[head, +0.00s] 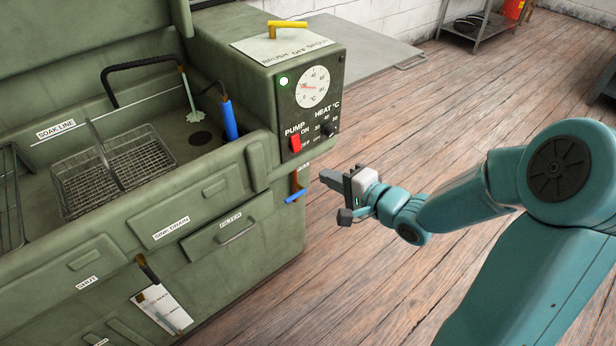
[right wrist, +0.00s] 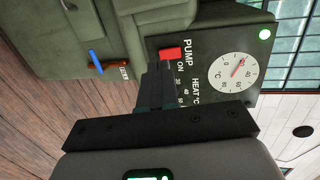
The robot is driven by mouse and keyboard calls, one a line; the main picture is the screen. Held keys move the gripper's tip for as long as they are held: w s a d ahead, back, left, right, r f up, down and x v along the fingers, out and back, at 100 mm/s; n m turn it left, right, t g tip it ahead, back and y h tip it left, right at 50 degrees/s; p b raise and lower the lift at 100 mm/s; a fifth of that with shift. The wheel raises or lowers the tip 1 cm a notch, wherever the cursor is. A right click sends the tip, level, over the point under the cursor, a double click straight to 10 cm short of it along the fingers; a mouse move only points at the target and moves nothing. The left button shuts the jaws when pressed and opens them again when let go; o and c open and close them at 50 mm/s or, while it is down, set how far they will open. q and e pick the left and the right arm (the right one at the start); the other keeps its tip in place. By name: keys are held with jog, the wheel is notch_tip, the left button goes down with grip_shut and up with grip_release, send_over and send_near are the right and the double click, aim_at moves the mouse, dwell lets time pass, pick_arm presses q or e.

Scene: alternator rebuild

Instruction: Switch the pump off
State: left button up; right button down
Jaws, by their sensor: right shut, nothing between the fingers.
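The red pump switch (head: 295,144) sits on the dark control panel (head: 312,108) of the green washer, beside the ON and OFF labels. I cannot tell which way its rocker is tipped. A green light (head: 284,81) glows above it. My right gripper (head: 326,177) is shut and empty, to the right of the panel and a little lower than the switch. In the right wrist view the fingers (right wrist: 158,80) point toward the panel, and the red switch (right wrist: 171,53) shows just past their tips. Whether they touch it is not clear; in the head view they look apart. My left gripper is not in view.
A heat knob (head: 331,130) and temperature dial (head: 312,87) share the panel. A blue-handled drain valve (head: 296,195) is below the switch. The basin holds a wire basket (head: 112,175) and a blue-handled brush (head: 229,119).

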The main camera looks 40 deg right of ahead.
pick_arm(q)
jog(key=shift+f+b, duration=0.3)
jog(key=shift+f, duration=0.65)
pick_arm(e)
jog(key=d, duration=0.2)
jog(key=s+d+f+h, duration=0.1)
jog(key=shift+w, duration=0.1)
pick_arm(q)
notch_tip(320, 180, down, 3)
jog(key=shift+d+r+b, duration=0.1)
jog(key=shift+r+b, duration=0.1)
jog(key=shift+b, duration=1.05)
pick_arm(e)
send_near(295, 143)
jog(key=w+f, duration=0.4)
jog(key=w, duration=0.2)
jog(key=shift+a+f, duration=0.2)
jog(key=shift+a, duration=0.05)
